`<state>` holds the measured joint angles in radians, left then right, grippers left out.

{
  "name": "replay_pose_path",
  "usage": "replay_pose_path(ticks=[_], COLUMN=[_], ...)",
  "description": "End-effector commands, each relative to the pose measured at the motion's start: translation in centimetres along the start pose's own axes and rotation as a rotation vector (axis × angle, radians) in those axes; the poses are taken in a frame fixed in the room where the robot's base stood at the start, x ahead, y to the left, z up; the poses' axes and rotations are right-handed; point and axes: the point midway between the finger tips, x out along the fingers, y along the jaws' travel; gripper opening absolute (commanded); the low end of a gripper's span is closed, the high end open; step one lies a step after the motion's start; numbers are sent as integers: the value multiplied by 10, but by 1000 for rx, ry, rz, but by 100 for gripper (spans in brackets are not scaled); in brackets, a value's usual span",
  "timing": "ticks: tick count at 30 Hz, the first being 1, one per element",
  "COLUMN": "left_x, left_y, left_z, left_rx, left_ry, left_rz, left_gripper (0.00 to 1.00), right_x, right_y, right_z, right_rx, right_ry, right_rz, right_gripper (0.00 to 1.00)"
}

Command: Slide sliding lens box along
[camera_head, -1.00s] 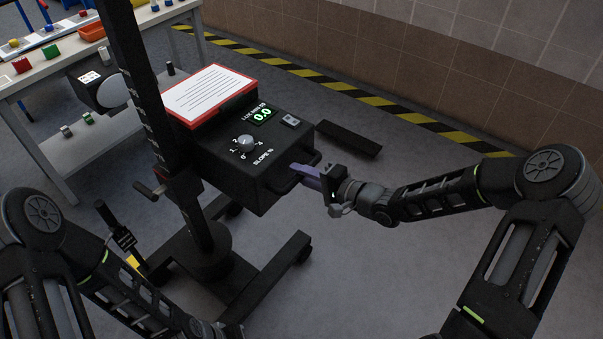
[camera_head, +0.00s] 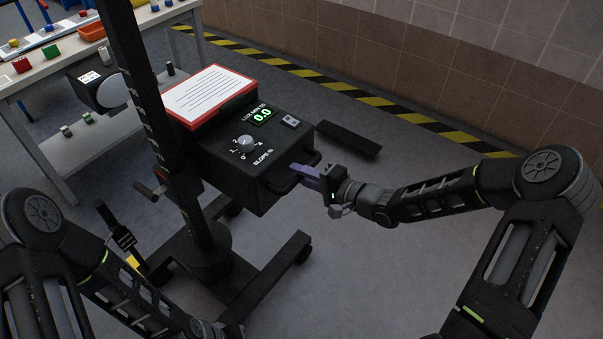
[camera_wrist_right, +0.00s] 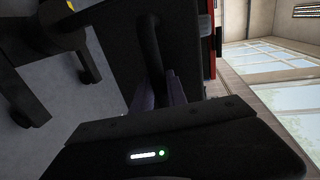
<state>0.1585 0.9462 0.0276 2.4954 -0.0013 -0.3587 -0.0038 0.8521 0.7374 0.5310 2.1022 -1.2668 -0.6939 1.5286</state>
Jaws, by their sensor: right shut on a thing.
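The sliding lens box (camera_head: 262,178) is a black box on a dark upright column (camera_head: 150,110). Its top has a dial, a green display reading 0.0 and a red-framed paper sheet (camera_head: 208,94). A dark bar handle (camera_head: 285,184) is on its right side. My right gripper (camera_head: 303,171), with purple fingers, is shut on this handle. In the right wrist view, the fingers (camera_wrist_right: 160,92) close around the dark handle bar (camera_wrist_right: 153,50), and the box side fills the area behind. My left arm runs out at the bottom edge, and its gripper does not show.
The column stands on a wheeled base (camera_head: 262,285). A lever with a yellow part (camera_head: 122,236) stands left of it. A workbench (camera_head: 60,62) with small coloured blocks is at the upper left. A black bar (camera_head: 348,138) lies right of the box. The floor at right front is clear.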

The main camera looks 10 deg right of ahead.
Motion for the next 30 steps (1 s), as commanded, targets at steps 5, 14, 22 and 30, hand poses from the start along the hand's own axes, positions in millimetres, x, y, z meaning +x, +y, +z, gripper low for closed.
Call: replay_pose_path(ticks=[5, 14, 22, 30], left_x=[21, 44, 42, 42], left_y=[-8, -17, -16, -16], left_z=[0, 0, 0, 0], left_rx=[0, 0, 0, 0], left_ry=[0, 0, 0, 0], left_rz=[0, 0, 0, 0], left_gripper=[0, 0, 0, 0], right_x=[9, 18, 18, 18], right_y=[50, 99, 96, 95], right_z=[2, 1, 1, 1], right_rx=[6, 4, 3, 2], right_ry=[-2, -2, -2, -1], right_rz=[13, 14, 10, 8], right_gripper=[0, 0, 0, 39])
